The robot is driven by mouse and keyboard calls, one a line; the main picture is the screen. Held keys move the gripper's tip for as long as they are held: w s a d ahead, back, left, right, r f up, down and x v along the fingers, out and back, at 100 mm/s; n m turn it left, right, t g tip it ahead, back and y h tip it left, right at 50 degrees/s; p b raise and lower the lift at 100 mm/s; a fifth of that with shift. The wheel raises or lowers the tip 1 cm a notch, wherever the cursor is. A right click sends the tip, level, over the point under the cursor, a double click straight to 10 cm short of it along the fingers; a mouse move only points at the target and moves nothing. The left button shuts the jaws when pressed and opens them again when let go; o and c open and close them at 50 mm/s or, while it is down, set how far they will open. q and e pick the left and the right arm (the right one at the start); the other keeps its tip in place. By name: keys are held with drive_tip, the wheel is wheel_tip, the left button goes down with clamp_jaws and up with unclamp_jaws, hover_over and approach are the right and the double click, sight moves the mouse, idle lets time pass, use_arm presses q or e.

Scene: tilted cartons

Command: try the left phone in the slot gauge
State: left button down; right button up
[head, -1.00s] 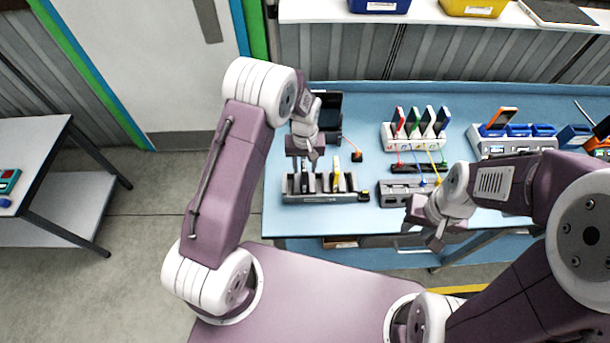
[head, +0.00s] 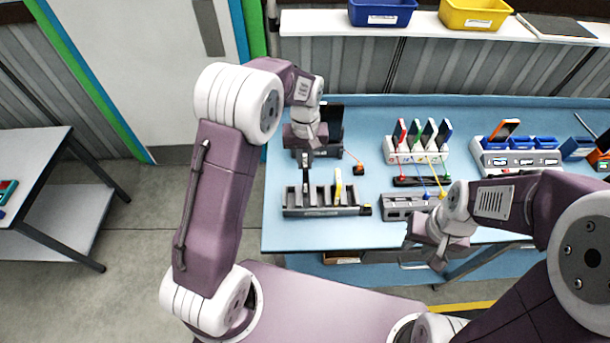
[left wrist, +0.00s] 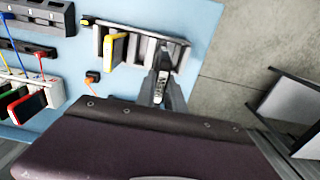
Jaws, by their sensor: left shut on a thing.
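My left gripper (head: 305,158) is shut on a dark phone (head: 306,172), held upright at the left end of a grey slotted rack (head: 350,210). In the left wrist view the fingers (left wrist: 163,88) close around the phone's narrow edge at the rack (left wrist: 185,50). I cannot tell whether its lower end is clear of the slot. A yellow phone (head: 338,184) stands in the same rack, to the right; it also shows in the left wrist view (left wrist: 116,46). A grey block with slots (head: 400,205), perhaps the gauge, lies right of the rack. My right gripper (head: 428,250) is open and empty near the table's front edge.
A white dock (head: 418,158) with several coloured phones stands behind a dark strip (head: 420,181) with cables. Another dock (head: 518,160) with an orange phone is at the right. A dark stand (head: 332,125) stands behind my left gripper. The blue table (head: 370,125) has bare room between.

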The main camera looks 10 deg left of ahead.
use_arm(q)
drive_tip(key=shift+r, duration=0.85)
drive_tip(key=shift+r+p, duration=0.7)
drive_tip(key=shift+p, duration=0.05)
wheel_tip(320, 180, up, 5)
drive_tip(key=p, duration=0.4)
drive_tip(key=shift+r+p, duration=0.1)
drive_tip(key=shift+p, duration=0.3)
